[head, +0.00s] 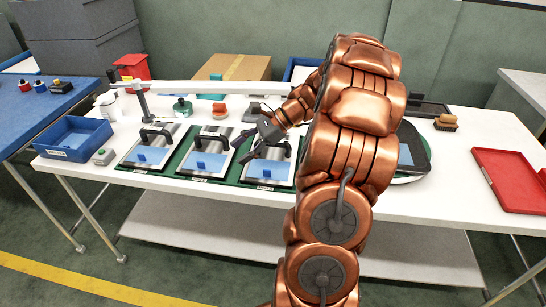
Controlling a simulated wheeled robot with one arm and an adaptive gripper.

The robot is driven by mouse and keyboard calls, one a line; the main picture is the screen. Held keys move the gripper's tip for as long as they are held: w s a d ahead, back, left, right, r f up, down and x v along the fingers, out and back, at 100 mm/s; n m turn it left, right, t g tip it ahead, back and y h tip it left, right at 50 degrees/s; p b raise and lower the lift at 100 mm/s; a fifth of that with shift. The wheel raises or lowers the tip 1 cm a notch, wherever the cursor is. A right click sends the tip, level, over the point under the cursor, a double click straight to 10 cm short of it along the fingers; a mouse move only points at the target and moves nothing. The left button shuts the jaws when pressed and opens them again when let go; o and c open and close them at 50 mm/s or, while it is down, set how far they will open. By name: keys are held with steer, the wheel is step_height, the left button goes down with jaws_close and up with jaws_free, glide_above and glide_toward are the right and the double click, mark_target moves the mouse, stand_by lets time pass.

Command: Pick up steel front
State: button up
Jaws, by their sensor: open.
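Three steel fronts with black handles and blue patches lie in a row on a green mat (128,169) on the white table. They are the left front (130,156), the middle front (190,163) and the right front (283,177). My gripper (256,158) is open and over the right front, close to its black handle. My gripper and wrist partly hide that front and its handle. I cannot tell whether the fingers touch the handle.
A cardboard box (235,67) is at the back. A red tray (513,178) lies at the right end. My arm hides the table's middle.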

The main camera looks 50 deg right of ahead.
steer(key=s+d+f+m+t, duration=0.1)
steer(key=d+m, duration=0.1)
steer(key=d, duration=0.4)
steer(key=s+d+f+m+t+h, duration=0.1)
steer(key=d+f+m+t, duration=0.1)
steer(key=d, duration=0.4)
steer(key=s+d+f+m+t, duration=0.1)
steer(key=d+m+t, duration=0.1)
steer(key=d, duration=0.4)
steer(key=shift+d+f+m+h+b, duration=0.35)
steer(key=shift+f+m+h, duration=0.05)
steer(key=shift+m, duration=0.3)
steer(key=p, duration=0.2)
glide_above(273, 149)
steer(key=s+a, duration=0.2)
steer(key=shift+f, duration=1.25)
steer(key=shift+c, duration=0.2)
steer(key=shift+t, duration=0.3)
jaws_close()
